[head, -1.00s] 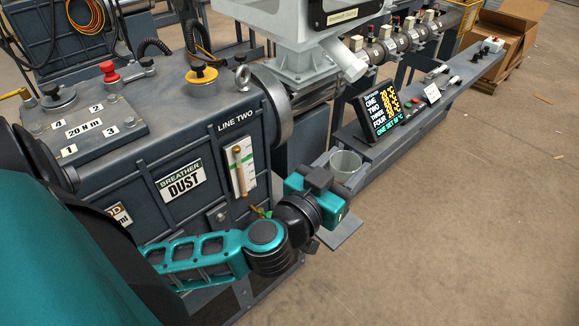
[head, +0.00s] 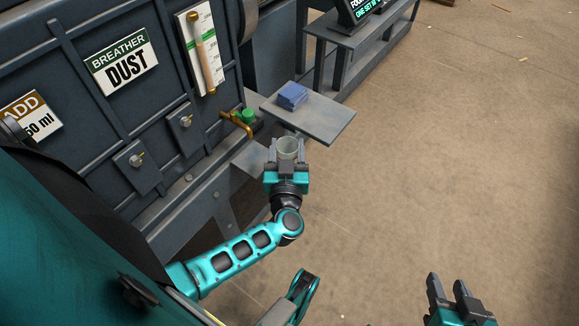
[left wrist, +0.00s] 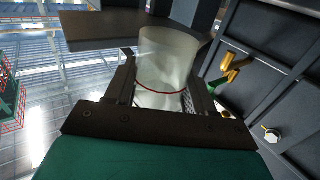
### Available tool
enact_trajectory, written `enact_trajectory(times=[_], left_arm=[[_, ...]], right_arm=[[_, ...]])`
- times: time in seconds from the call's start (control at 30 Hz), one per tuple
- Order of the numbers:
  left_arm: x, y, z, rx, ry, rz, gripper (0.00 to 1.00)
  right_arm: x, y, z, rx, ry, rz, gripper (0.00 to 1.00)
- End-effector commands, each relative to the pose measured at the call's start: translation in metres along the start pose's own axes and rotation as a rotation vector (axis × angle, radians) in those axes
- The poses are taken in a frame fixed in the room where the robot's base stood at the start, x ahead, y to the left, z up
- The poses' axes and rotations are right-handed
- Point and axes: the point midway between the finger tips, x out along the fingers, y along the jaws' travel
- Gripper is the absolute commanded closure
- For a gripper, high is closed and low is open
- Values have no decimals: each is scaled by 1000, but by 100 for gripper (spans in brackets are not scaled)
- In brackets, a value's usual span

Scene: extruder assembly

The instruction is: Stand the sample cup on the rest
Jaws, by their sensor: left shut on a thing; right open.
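The sample cup (head: 288,147) is clear with a red line around it, as the left wrist view (left wrist: 168,62) shows. My left gripper (head: 287,152) is shut on it, one finger on each side. In the head view the cup is just in front of a flat grey shelf (head: 325,124), which may be the rest; cup and shelf look apart. My right gripper (head: 448,290) is open and empty at the lower right, over the floor.
A blue block (head: 292,95) lies on the shelf's far left part; its near and right parts are bare. A brass tap with a green cap (head: 247,116) sticks out of the machine (head: 110,120) left of the shelf. Open floor lies to the right.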

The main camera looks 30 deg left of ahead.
Motion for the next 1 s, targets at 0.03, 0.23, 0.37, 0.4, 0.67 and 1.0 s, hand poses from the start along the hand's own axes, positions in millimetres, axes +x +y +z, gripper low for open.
enact_trajectory(times=[0.03, 0.23, 0.37, 0.4, 0.67, 1.0], left_arm=[[-3, 2, 25, 0, -5, -9, 75], [-10, 5, 52, 1, -9, -18, 75], [-11, 6, 53, 1, -9, -19, 75], [-11, 6, 52, 1, -9, -19, 75], [-12, 5, 51, 2, -12, -5, 75], [1, -15, 53, 3, -10, 13, 75]], right_arm=[[9, -1, 12, 1, -1, -4, 57], [13, -2, 16, 3, 1, -10, 57], [12, -3, 16, 3, -3, -10, 57], [12, -3, 15, 3, -2, -10, 57], [9, -3, 10, 3, 4, -10, 57], [7, -1, 8, 2, 6, -4, 57]])
